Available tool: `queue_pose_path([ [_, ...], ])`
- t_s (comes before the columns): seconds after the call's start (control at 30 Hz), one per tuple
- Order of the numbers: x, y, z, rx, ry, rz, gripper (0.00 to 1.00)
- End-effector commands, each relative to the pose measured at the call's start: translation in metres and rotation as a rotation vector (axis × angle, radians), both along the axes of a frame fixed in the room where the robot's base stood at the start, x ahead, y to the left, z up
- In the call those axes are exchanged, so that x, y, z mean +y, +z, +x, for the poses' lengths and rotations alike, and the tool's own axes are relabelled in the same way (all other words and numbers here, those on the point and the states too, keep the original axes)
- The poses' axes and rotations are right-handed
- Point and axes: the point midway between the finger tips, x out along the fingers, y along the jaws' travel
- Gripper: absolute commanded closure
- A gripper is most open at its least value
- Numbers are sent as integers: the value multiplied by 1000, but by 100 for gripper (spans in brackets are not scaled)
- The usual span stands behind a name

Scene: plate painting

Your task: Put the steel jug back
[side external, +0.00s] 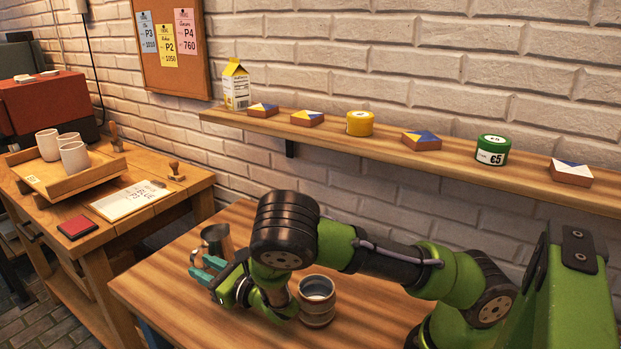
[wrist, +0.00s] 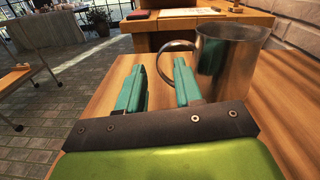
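The steel jug (side external: 218,239) stands upright on the wooden table (side external: 150,287), at its far left part in the side view, partly hidden behind my arm. In the wrist view the jug (wrist: 228,62) is at the upper right, with its loop handle pointing left. My gripper (side external: 207,269) is beside the jug on its handle side, with teal fingers apart. In the wrist view my gripper (wrist: 160,75) has an empty gap between the fingers. The right finger overlaps the lower part of the handle; I cannot tell whether they touch.
A wall shelf (side external: 380,144) holds a carton, tins and small blocks. A side bench (side external: 110,223) at left carries a tray (side external: 70,183) of white cups, a stamp and a red pad.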

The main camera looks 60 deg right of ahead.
Motion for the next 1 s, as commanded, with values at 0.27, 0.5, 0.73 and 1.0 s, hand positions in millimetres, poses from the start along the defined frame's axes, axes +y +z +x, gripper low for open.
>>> queue_pose_path([
  [0.27, 1, 56, 2, -6, 1, 4, 65],
  [0.5, -8, 74, 2, 23, -33, 108, 65],
  [0.73, -49, 92, -10, 188, -258, 899, 65],
  [1.0, -63, 135, -68, 354, -617, 2012, 65],
])
